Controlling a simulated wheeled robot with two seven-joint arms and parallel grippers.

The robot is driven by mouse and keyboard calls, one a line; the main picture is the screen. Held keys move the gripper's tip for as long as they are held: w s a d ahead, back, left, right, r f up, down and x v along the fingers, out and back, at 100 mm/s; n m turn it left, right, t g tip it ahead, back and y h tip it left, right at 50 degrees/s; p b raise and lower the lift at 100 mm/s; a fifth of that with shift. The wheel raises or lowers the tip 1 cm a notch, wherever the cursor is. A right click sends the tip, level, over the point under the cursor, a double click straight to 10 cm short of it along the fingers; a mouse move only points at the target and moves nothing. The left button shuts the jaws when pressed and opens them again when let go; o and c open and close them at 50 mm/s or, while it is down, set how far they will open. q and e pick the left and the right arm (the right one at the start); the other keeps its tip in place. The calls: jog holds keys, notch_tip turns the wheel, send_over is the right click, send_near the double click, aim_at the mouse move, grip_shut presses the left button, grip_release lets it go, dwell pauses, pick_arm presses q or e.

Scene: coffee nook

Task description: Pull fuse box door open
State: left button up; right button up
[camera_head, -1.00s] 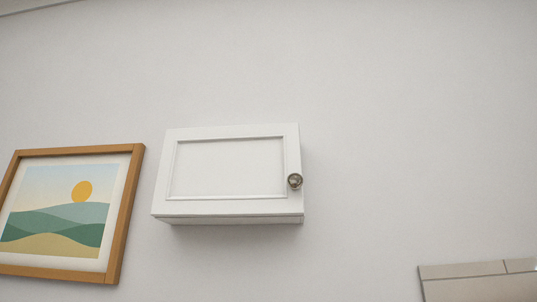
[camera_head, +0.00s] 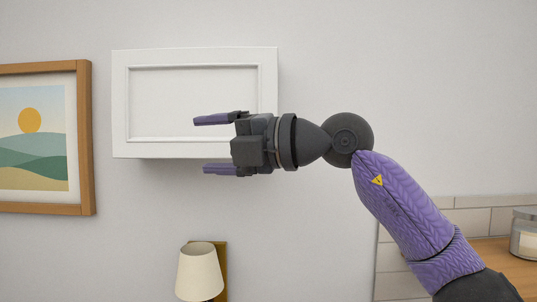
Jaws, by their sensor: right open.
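The fuse box (camera_head: 195,54) is a white wall cabinet in the upper left middle of the head view. Its framed door (camera_head: 175,100) looks shut. The door's round knob, at the right edge, is hidden behind my right gripper and wrist. My right gripper (camera_head: 205,145) is open and empty, its purple-tipped fingers pointing left. It overlaps the lower right part of the door in the picture; I see no contact. My left gripper is not in view.
A wood-framed landscape picture (camera_head: 84,140) hangs left of the box. A lamp with a cream shade (camera_head: 200,272) is below. A wooden counter (camera_head: 505,262) with a glass jar (camera_head: 524,235) and wall tiles (camera_head: 470,217) are at lower right. The upper right wall is bare.

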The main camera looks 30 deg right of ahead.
jog(key=s+d+r+m+t+h, duration=0.1)
jog(key=s+d+r+m+h, duration=0.2)
jog(key=d, duration=0.4)
jog(key=s+d+r+m+t+h, duration=0.1)
jog(key=s+d+r+m+h, duration=0.1)
jog(key=d+m+h, duration=0.4)
jog(key=w+p, duration=0.1)
jog(key=w, duration=0.2)
jog(key=w+f+n+p, duration=0.1)
jog(key=w, duration=0.2)
jog(key=w+a+f+n+p, duration=0.1)
jog(key=w+p, duration=0.1)
jog(key=w, duration=0.1)
jog(key=shift+w+y, duration=0.15)
jog(key=shift+y, duration=0.15)
jog(key=shift+w+a+f, duration=0.15)
jog(key=shift+w+f, duration=0.05)
jog(key=shift+w, duration=0.1)
grip_shut()
